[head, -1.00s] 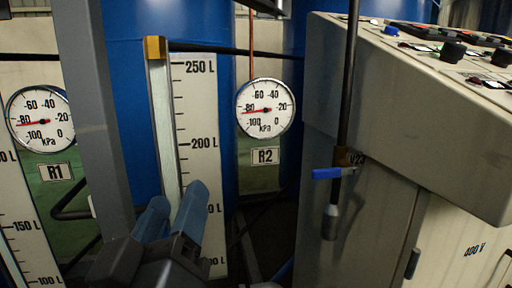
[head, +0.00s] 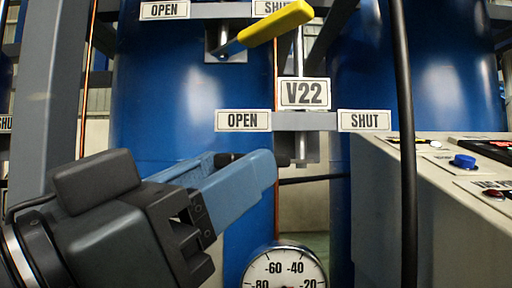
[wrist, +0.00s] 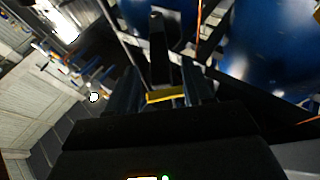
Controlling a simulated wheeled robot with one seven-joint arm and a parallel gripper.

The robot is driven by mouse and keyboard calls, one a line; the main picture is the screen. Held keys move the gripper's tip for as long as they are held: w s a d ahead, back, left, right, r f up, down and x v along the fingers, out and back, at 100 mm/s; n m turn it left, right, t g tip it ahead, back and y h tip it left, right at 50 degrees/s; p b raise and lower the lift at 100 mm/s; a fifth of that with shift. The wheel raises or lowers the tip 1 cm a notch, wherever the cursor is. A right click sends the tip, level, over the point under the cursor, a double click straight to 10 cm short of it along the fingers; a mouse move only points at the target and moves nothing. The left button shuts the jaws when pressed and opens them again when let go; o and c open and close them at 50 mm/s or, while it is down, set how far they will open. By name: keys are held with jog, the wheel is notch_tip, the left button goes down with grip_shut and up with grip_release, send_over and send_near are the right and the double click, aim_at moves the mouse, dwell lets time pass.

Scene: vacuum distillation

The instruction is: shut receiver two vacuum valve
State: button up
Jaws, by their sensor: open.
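A V22 tag (head: 304,93) stands above a grey bracket (head: 305,121) with an OPEN label (head: 243,121) at left and a SHUT label (head: 363,121) at right. Above it, a yellow lever (head: 272,28) slants up to the right between another OPEN and SHUT label pair. My gripper (head: 250,166) is open, with blue fingers just below the lower OPEN label. A dark piece shows at its tips beside the bracket's stem; I cannot tell whether it is a handle. In the wrist view, a yellow bar (wrist: 165,95) shows between the fingers (wrist: 163,88); contact is unclear.
A grey control cabinet (head: 445,215) with a blue knob stands at right. A black vertical rod (head: 405,150) passes in front of it. Blue tanks (head: 165,110) stand behind. A round gauge (head: 284,272) is at the bottom. A grey post (head: 55,90) is at left.

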jog(key=shift+p+x, duration=0.35)
jog(key=shift+x, duration=2)
grip_shut()
